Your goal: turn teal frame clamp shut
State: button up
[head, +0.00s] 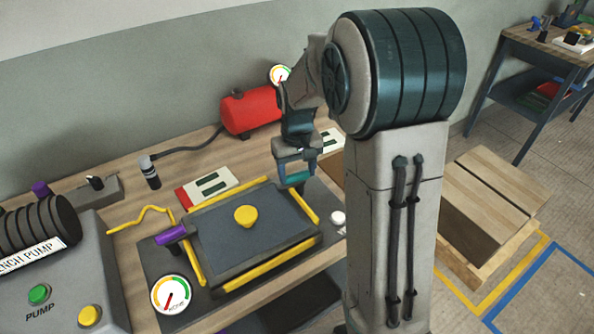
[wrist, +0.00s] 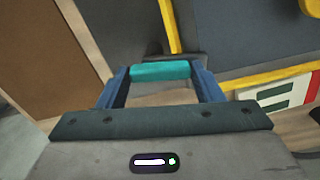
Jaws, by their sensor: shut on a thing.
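The teal frame clamp (head: 297,178) is at the right side of the yellow-edged frame (head: 250,270). In the wrist view its teal bar (wrist: 160,71) lies across between the two blue fingers of my gripper (wrist: 160,78). My gripper (head: 294,172) reaches down from above and is shut on the clamp's bar. The clamp's base is mostly hidden by the gripper. A purple clamp (head: 172,235) sits at the frame's left side. A yellow knob (head: 246,216) stands on the dark panel inside the frame.
A red tank (head: 250,110) stands behind. A gauge (head: 171,295) is at the front left of the dark board, beside the grey pump box (head: 65,290). A white knob (head: 338,218) is right of the frame. A wooden crate (head: 490,215) stands on the floor at right.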

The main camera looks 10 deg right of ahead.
jog(key=shift+n, duration=1)
jog(key=shift+r, duration=0.1)
jog(key=o, duration=1)
notch_tip(320, 180, up, 14)
jog(key=shift+f, duration=0.1)
